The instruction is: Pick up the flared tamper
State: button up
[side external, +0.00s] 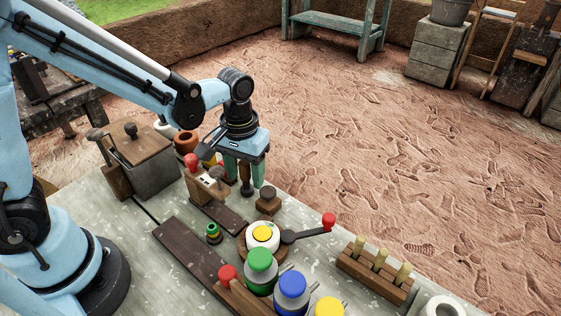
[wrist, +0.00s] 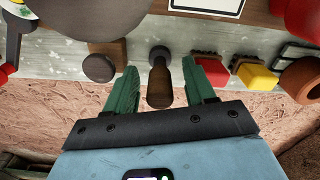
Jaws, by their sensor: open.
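The flared tamper (wrist: 159,88) stands between my gripper's two green fingers in the wrist view, with a brown wooden handle and a round grey end. In the side view the tamper (side external: 246,188) shows as a brown shaft with a dark foot near the table's far edge. My gripper (side external: 244,180) is over it, pointing down, with a finger on each side. In the wrist view my gripper (wrist: 160,72) is open, with a gap between each finger and the handle. The tamper's top is partly hidden by the fingers in the side view.
A brown-topped knob (side external: 268,201) stands close to the right of the tamper. A wooden block with a red-knobbed lever (side external: 205,184) is close on the left. Red (wrist: 210,68) and yellow (wrist: 256,77) blocks and a terracotta pot (wrist: 300,80) are nearby. Colored-lid jars (side external: 291,288) stand in front.

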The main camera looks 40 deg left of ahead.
grip_shut()
jog(key=shift+r, duration=0.2)
dwell(0.3)
jog(key=shift+r, duration=0.6)
notch_tip(320, 180, up, 3)
jog(key=shift+f, duration=0.1)
jog(key=s+d+r, duration=0.6)
jog(key=s+d, duration=0.1)
jog(key=d, duration=0.1)
jog(key=shift+s+d+r, duration=0.35)
jog(key=shift+d, duration=0.05)
